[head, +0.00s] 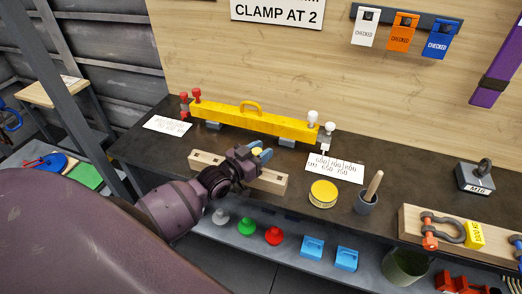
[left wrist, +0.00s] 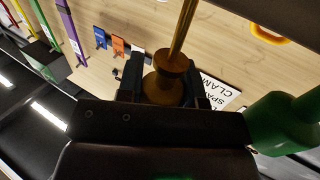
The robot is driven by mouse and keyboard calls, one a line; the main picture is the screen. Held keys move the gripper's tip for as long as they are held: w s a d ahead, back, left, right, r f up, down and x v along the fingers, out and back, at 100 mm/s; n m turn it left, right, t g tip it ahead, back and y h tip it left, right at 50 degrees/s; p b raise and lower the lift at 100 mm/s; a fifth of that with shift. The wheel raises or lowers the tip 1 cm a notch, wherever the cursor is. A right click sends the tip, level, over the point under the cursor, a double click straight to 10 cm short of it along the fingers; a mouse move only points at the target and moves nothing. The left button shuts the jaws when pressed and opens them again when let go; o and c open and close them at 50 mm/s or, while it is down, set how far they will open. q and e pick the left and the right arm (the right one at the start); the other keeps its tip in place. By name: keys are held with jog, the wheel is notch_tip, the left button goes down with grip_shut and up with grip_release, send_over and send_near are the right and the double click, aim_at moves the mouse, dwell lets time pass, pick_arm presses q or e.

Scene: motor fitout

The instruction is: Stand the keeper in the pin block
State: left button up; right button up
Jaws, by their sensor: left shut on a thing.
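The pin block, a long pale wooden bar with dark holes (head: 271,182), lies on the dark bench below the yellow beam in the head view. My left gripper (head: 262,154) is over the block's middle and hides part of it. It is shut on a brass-coloured spool-shaped piece with a thin rod, which I take as the keeper (left wrist: 168,78). In the head view only a small yellow bit of it shows between the fingertips. I cannot tell whether its lower end touches the block or is in a hole. My right gripper is not in view.
The yellow beam (head: 236,117) with a handle lies behind the block. A yellow tin (head: 323,194) and a grey cup (head: 366,203) with a stick stand to the right. Coloured cones and blue pieces (head: 312,248) sit on the lower shelf. A large green shape (left wrist: 285,122) shows close by in the left wrist view.

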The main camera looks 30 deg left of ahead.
pick_arm(q)
jog(key=shift+f+b, duration=0.6)
jog(key=shift+f, duration=0.4)
jog(key=o, duration=1)
jog(key=shift+r, duration=0.1)
